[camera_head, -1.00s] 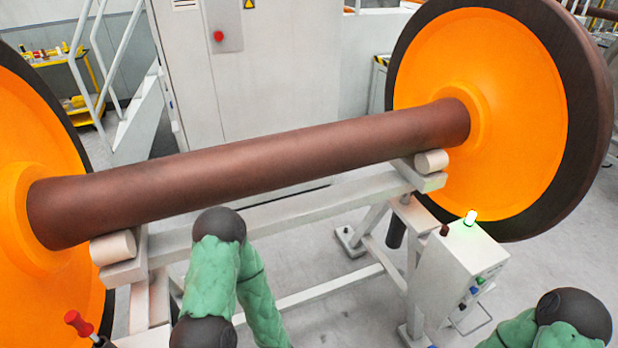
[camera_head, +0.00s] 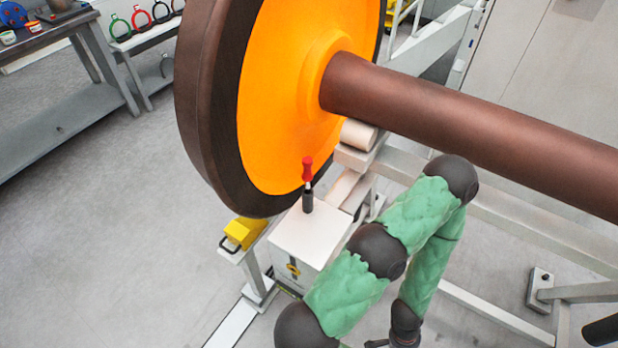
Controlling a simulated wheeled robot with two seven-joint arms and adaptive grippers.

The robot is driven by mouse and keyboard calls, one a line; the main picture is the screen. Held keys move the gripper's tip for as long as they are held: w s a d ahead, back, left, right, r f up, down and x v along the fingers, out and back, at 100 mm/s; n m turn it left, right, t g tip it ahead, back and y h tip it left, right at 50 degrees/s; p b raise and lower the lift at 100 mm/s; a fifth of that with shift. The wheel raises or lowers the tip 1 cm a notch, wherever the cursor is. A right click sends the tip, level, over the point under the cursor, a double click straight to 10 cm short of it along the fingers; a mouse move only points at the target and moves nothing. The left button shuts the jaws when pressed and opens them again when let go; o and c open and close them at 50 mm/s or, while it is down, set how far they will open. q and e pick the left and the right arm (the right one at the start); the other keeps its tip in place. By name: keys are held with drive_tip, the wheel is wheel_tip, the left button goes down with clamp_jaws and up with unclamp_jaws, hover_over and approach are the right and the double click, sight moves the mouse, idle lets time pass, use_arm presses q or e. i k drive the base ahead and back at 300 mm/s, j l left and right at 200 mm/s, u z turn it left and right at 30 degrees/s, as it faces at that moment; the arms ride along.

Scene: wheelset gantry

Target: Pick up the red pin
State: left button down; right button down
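The red pin (camera_head: 308,170) stands upright in a dark sleeve (camera_head: 308,201) on top of a white box (camera_head: 312,236), below the left orange wheel. Its red handle and part of its thin shank show; its lower end is hidden in the sleeve. My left arm bends across the picture to the right of the box, with its elbow near the axle. Only a dark part of my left gripper (camera_head: 390,342) shows at the bottom edge, below and right of the pin and apart from it. Its fingers are cut off.
The orange wheel (camera_head: 285,90) with its dark rim and the brown axle (camera_head: 470,125) rest above the pale stand (camera_head: 515,225). A yellow block (camera_head: 243,233) sits left of the box. A workbench (camera_head: 50,130) stands far left, with clear floor between.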

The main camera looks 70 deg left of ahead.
sight(307, 161)
drive_tip(key=l+u, duration=0.15)
drive_tip(key=u, duration=1.55)
drive_tip(key=i+j+u, duration=0.1)
drive_tip(key=u, duration=0.65)
drive_tip(key=z, duration=1.9)
drive_tip(key=l+u, duration=0.1)
drive_tip(key=u, duration=1.75)
